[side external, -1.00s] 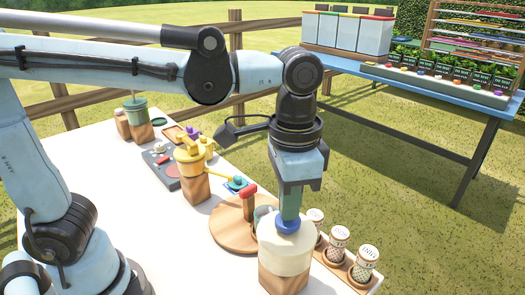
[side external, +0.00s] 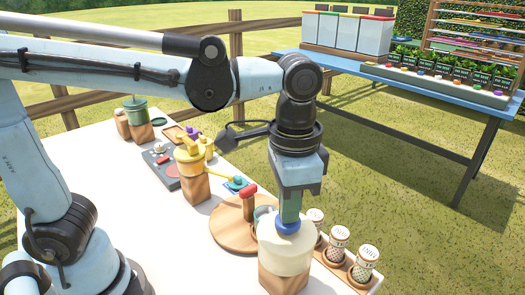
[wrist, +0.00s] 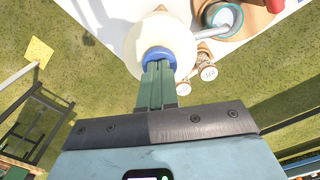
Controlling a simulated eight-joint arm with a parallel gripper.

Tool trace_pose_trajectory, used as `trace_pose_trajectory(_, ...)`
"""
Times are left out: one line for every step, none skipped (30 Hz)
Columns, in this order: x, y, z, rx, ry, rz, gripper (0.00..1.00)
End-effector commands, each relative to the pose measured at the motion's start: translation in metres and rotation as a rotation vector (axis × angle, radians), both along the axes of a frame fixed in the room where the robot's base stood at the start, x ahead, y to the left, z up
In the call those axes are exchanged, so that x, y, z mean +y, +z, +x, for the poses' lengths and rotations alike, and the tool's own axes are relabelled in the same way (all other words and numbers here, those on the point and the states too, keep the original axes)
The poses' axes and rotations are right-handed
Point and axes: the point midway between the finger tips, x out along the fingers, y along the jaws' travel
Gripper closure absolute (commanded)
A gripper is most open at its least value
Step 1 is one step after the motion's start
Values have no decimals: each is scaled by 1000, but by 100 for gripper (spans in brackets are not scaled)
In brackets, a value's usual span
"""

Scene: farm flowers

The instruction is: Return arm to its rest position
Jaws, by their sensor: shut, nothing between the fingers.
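My gripper (side external: 290,222) points straight down over the front right part of the white table (side external: 90,150). Its green fingers are together, with nothing visible between them. The fingertips are at the blue knob (side external: 288,229) on top of a cream round container (side external: 285,252), which stands on a wooden block. The wrist view shows the closed fingers (wrist: 157,80) at the blue knob (wrist: 158,54) above the cream lid (wrist: 150,30). I cannot tell whether the tips touch the knob.
A round wooden board (side external: 232,232) with a red-topped post (side external: 248,203) is just left. Several patterned jars (side external: 338,245) stand in a rack to the right. A yellow pot (side external: 190,155) and green pot (side external: 135,110) stand farther back. A blue table (side external: 425,92) stands behind.

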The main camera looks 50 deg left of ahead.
Motion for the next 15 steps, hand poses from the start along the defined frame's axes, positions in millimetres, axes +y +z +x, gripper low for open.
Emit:
trace_pose_trajectory(0,3,0,-1,0,0,100)
trace_pose_trajectory(0,5,0,-1,0,0,100)
trace_pose_trajectory(0,7,0,-1,0,0,100)
trace_pose_trajectory(0,9,0,0,0,0,100)
trace_pose_trajectory(0,10,0,0,0,0,100)
trace_pose_trajectory(0,12,0,0,0,0,100)
trace_pose_trajectory(0,13,0,0,0,0,100)
trace_pose_trajectory(0,14,0,0,0,0,100)
trace_pose_trajectory(0,16,0,0,0,0,100)
trace_pose_trajectory(0,16,0,0,0,0,100)
trace_pose_trajectory(0,17,0,0,0,0,100)
trace_pose_trajectory(0,17,0,0,0,0,100)
trace_pose_trajectory(0,17,0,0,0,0,100)
trace_pose_trajectory(0,17,0,0,0,0,100)
trace_pose_trajectory(0,17,0,0,0,0,100)
